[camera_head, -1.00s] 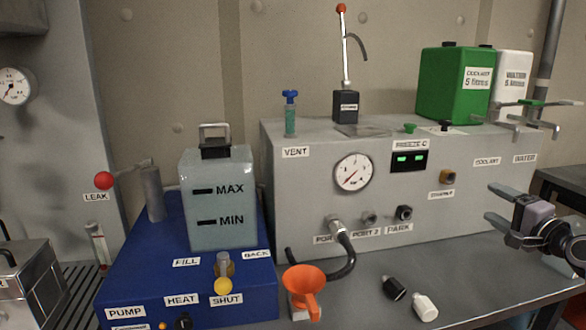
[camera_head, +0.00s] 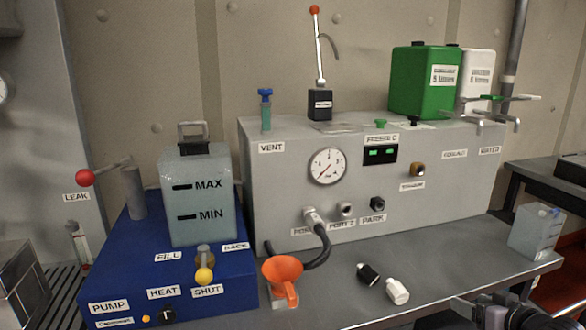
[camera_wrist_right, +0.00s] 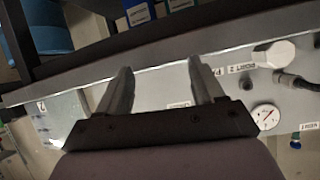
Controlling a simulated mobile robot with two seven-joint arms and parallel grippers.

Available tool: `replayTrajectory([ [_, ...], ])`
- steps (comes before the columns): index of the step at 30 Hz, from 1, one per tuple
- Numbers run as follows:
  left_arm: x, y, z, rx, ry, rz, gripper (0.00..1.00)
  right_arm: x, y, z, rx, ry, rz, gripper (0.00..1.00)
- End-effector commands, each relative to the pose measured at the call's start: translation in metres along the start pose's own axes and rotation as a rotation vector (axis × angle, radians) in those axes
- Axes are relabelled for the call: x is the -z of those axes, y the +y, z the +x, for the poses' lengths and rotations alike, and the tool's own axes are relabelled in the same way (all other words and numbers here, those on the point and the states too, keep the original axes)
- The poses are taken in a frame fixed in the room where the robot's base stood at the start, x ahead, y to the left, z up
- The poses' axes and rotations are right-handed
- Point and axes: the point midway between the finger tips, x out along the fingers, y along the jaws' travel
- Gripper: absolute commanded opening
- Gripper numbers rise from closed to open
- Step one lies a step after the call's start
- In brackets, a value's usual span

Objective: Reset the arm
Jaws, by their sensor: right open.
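My right gripper (camera_head: 465,315) shows only in part at the bottom right edge of the head view, low in front of the bench. In the right wrist view its two fingers (camera_wrist_right: 162,75) stand apart with nothing between them. The wrist view looks across the grey bench and the panel, with a gauge (camera_wrist_right: 265,117) beyond the fingers. My left gripper is out of view.
A grey panel box with a pressure gauge (camera_head: 327,167) stands at the back of the bench. The blue pump unit (camera_head: 225,285), orange funnel (camera_head: 283,272), black cap (camera_head: 368,274), white cap (camera_head: 398,291) and clear container (camera_head: 535,230) stand around. A green canister (camera_head: 422,82) is on top.

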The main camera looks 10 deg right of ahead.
Motion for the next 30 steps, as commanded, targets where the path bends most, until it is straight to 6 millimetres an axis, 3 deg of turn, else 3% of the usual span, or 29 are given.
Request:
replayTrajectory([
  [1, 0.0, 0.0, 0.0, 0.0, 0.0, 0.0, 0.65, -0.03, -0.009, -0.005, 0.007, -0.044, -0.106, 0.68],
  [6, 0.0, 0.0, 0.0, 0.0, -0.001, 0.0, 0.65, -0.114, -0.037, -0.032, 0.062, -0.148, -0.482, 0.68],
  [12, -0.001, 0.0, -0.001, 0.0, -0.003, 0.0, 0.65, -0.189, -0.071, -0.076, 0.176, -0.214, -0.843, 0.68],
  [16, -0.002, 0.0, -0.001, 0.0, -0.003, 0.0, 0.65, -0.228, -0.092, -0.107, 0.264, -0.233, -1.034, 0.68],
  [23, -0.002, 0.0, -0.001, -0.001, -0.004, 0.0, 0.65, -0.247, -0.131, -0.106, 0.233, -0.211, -0.798, 0.68],
  [30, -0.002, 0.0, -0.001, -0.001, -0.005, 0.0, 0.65, -0.266, -0.188, -0.109, 0.21, -0.192, -0.519, 0.68],
])
